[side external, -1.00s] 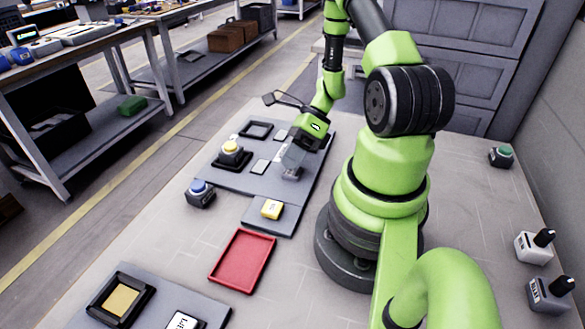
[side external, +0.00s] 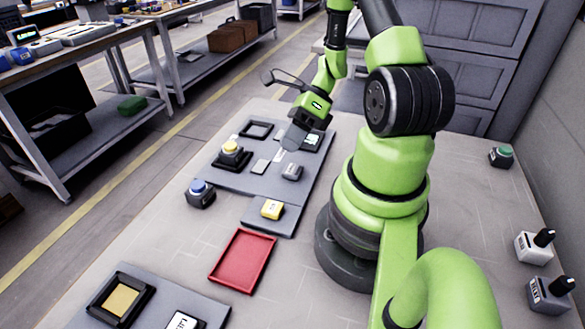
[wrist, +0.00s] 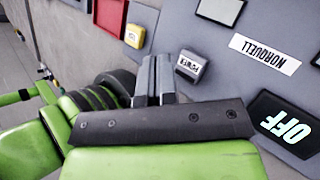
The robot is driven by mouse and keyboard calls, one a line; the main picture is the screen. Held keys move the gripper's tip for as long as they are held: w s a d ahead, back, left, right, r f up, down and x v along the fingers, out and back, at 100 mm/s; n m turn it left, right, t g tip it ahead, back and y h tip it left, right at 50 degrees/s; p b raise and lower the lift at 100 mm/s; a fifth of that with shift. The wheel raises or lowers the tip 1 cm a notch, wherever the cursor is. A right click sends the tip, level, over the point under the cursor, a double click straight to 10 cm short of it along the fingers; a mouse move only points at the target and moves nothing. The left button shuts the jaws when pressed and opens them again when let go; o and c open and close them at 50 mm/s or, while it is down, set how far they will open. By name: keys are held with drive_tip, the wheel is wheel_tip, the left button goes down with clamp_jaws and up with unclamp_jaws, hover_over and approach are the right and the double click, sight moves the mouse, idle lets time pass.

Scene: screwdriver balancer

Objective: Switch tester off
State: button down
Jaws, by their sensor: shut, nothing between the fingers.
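The tester panel (side external: 239,180) is a dark grey plate on the table. On it sits a small grey block labelled POWER (side external: 292,172); in the wrist view the POWER block (wrist: 190,66) is just right of my fingers. A black display (wrist: 283,124) on the panel reads OFF in the wrist view; in the side view the display (side external: 313,141) is small, beside my gripper. My gripper (side external: 291,139) is shut and empty, above the panel and apart from the POWER block. Its closed fingers also show in the wrist view (wrist: 156,78).
A yellow block (side external: 271,208) sits on the panel's near end, with a red tray (side external: 243,261) nearer. A yellow-topped button (side external: 230,150) and a blue-topped button (side external: 200,193) stand left. A white NORQUELL label (wrist: 265,53) lies beside the display.

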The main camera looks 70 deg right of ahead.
drive_tip(key=shift+r, duration=1.1)
drive_tip(key=shift+w+a+r+n, duration=0.15)
drive_tip(key=shift+r+n, duration=0.2)
drive_tip(key=shift+n, duration=0.05)
drive_tip(key=s+a+r+n+t+h, duration=0.1)
drive_tip(key=a+r+n+h, duration=0.2)
drive_tip(key=a+r+n, duration=0.4)
drive_tip(key=s+a+r+n+t+h, duration=0.2)
drive_tip(key=a+r+n, duration=0.5)
drive_tip(key=r+n, duration=0.6)
drive_tip(key=n+h, duration=0.1)
drive_tip(key=n, duration=0.5)
drive_tip(key=shift+s+a+r, duration=0.25)
drive_tip(key=shift+a+r, duration=0.1)
drive_tip(key=shift+a, duration=0.05)
